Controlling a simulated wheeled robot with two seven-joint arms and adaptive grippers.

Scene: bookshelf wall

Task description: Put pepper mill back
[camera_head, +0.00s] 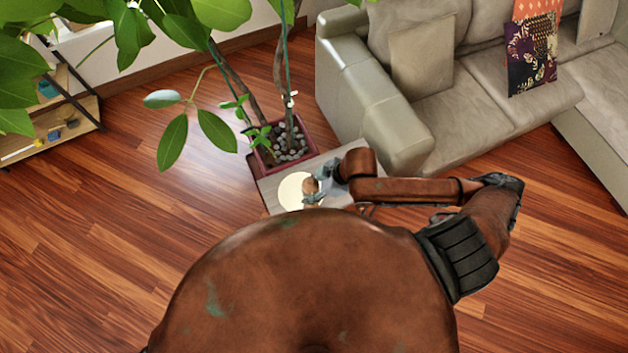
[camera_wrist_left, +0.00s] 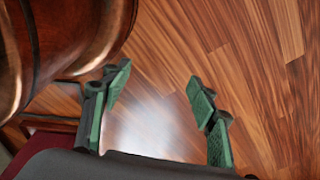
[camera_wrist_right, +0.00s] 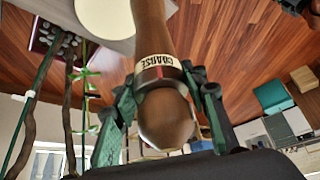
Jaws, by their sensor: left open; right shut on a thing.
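The brown pepper mill (camera_wrist_right: 162,113), with a pale band lettered "COARSE", is between the green fingers of my right gripper (camera_wrist_right: 168,100) in the right wrist view. The gripper is shut on its rounded end. In the head view the mill (camera_head: 311,186) shows small beside my right gripper (camera_head: 322,180), over or at the edge of a round cream disc (camera_head: 291,192) on a small table (camera_head: 270,190). Whether the mill touches the disc I cannot tell. My left gripper (camera_wrist_left: 158,90) is open and empty over the wooden floor, outside the head view.
A potted plant (camera_head: 290,145) with large leaves stands at the table's far side. A grey-beige sofa (camera_head: 400,110) is close at the right. A low shelf (camera_head: 50,130) stands at the far left. The wooden floor (camera_head: 110,220) is clear on the left.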

